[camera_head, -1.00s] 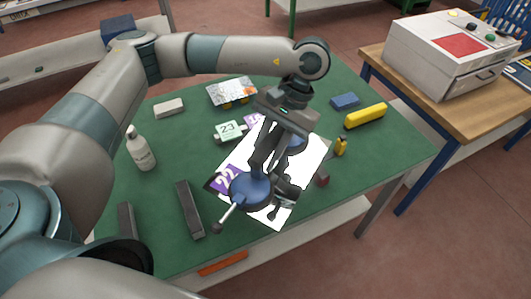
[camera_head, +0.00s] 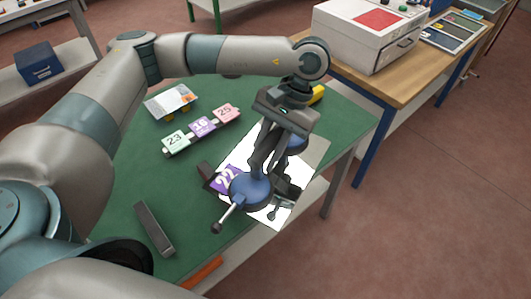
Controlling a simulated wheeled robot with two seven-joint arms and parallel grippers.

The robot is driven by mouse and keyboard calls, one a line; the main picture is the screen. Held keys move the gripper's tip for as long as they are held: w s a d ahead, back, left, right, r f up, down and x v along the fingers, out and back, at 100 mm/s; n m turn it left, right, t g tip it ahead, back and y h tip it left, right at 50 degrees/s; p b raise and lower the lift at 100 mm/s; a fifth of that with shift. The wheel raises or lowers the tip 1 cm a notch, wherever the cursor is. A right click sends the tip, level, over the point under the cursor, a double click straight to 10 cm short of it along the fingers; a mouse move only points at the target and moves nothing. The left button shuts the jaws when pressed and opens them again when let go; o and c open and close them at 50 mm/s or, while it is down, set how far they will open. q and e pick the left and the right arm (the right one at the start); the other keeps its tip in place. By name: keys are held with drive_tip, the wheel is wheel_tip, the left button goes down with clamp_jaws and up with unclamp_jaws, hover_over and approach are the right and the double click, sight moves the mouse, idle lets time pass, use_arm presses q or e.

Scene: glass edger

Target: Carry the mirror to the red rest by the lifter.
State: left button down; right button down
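The mirror (camera_head: 308,160) is a bright pale sheet below my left arm, with a purple tag marked 22 (camera_head: 226,178) at its left edge. A suction tool with two blue cups (camera_head: 250,192) sits on its face. My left gripper (camera_head: 264,160) points down with its dark fingers at the tool's handle between the cups, and appears shut on it. The mirror is over the right front edge of the green table. The gap beneath it is hard to judge. My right gripper is not in view. I cannot identify a red rest with certainty.
The green table (camera_head: 120,180) carries tags 23 (camera_head: 175,140), 16 and 25, a small patterned plate (camera_head: 170,101) and a grey bar (camera_head: 154,228). A white machine with a red panel (camera_head: 368,38) stands on a wooden bench at the back right. Open floor lies right.

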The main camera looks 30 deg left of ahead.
sight(250, 154)
use_arm(q)
drive_tip(key=shift+w+r, duration=0.1)
drive_tip(key=shift+r, duration=0.05)
idle(0.3)
drive_tip(key=shift+w+a+p, duration=0.3)
drive_tip(key=shift+p, duration=0.6)
drive_tip(key=shift+m, duration=0.7)
drive_tip(key=a+p, duration=0.1)
drive_tip(key=p, duration=0.1)
drive_tip(key=w+a+p, duration=0.1)
drive_tip(key=w+a+f+p, duration=0.1)
drive_tip(key=p, duration=0.1)
drive_tip(key=shift+a+p, duration=0.3)
drive_tip(key=shift+p, duration=0.05)
drive_tip(key=w+a+f+m+t+y+p, duration=0.1)
drive_tip(key=a+f+m+p, duration=0.1)
drive_tip(key=a+p, duration=0.5)
drive_tip(key=shift+w+a+f, duration=0.15)
drive_tip(key=shift+a+f, duration=0.2)
drive_tip(key=shift+b, duration=0.3)
drive_tip(key=shift+f+b, duration=3.55)
drive_tip(key=shift+b, duration=0.65)
